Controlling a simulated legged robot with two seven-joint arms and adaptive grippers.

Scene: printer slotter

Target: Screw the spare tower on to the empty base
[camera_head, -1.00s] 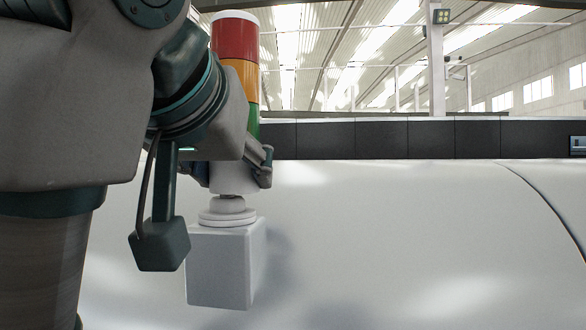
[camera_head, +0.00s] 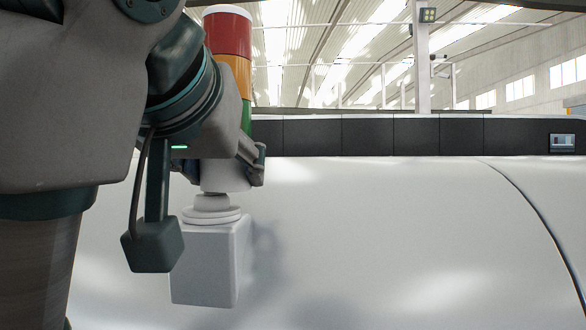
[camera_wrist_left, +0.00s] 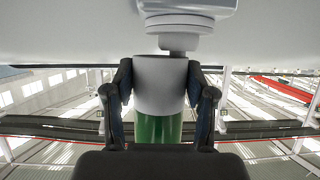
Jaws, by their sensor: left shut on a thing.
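The spare tower is a signal light with red (camera_head: 228,36), orange and green bands and a white lower sleeve (camera_head: 224,178). My left gripper (camera_head: 222,172) is shut on the white sleeve, and the tower stands upright. Directly below is the base, a white round stub and rings (camera_head: 211,214) on a pale box (camera_head: 205,268). In the left wrist view, which looks upside down, the fingers (camera_wrist_left: 160,78) clasp the sleeve (camera_wrist_left: 160,92) from both sides. The stub (camera_wrist_left: 178,42) sits right of the sleeve's centre there. I cannot tell whether they touch. My right gripper is not in view.
The box stands out from a large white curved machine housing (camera_head: 390,230). A dark panel strip (camera_head: 370,137) runs along its top, with a small display (camera_head: 562,142) at the right. The area right of the box is clear.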

